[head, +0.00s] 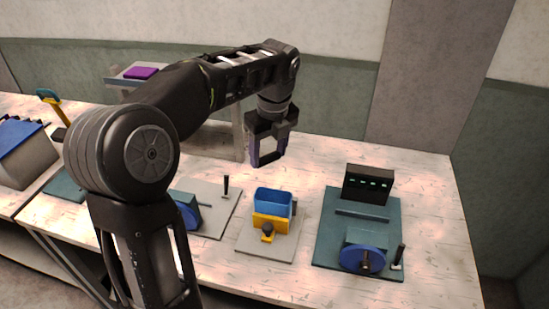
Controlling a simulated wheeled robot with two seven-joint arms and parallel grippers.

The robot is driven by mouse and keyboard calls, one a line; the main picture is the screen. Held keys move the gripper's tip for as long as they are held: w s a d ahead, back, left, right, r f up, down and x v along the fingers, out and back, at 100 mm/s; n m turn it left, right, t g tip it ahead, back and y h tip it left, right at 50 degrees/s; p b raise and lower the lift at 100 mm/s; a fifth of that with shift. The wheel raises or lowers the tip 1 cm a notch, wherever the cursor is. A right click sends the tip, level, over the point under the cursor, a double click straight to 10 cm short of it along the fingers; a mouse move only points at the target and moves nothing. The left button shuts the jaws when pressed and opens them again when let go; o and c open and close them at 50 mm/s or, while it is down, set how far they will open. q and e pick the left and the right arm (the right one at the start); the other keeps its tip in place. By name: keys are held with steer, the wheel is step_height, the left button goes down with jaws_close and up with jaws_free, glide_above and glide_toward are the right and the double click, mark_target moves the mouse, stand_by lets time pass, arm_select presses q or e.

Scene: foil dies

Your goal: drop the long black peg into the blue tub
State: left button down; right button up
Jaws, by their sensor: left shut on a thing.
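My left gripper (267,155) is in the air above and behind the blue tub (273,202), pointing down. It is shut on a thin dark thing between its fingertips, which looks like the long black peg; its full length is hard to make out. The blue tub sits on a yellow base, on a grey plate, with its top open. The gripper and the tub are apart. My right gripper is not in view.
A teal plate (328,235) with a black panel and a blue wheel (362,258) stands right of the tub. Short upright black handles stand at left (226,185) and right (398,256). A purple block (141,73) lies on a raised shelf at the back left.

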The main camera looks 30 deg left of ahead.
arm_select(q)
steer(key=shift+w, duration=0.2)
steer(key=shift+s, duration=0.15)
steer(key=shift+s+a+r, duration=0.1)
steer(key=shift+s+a, duration=0.05)
steer(key=shift+s, duration=0.3)
steer(key=shift+w+f, duration=0.3)
steer(key=shift+f, duration=0.05)
steer(key=shift+s+f, duration=0.1)
steer(key=shift+f, duration=0.2)
step_height(320, 180, down, 5)
steer(key=shift+r+b, duration=0.1)
steer(key=shift+b, duration=0.9)
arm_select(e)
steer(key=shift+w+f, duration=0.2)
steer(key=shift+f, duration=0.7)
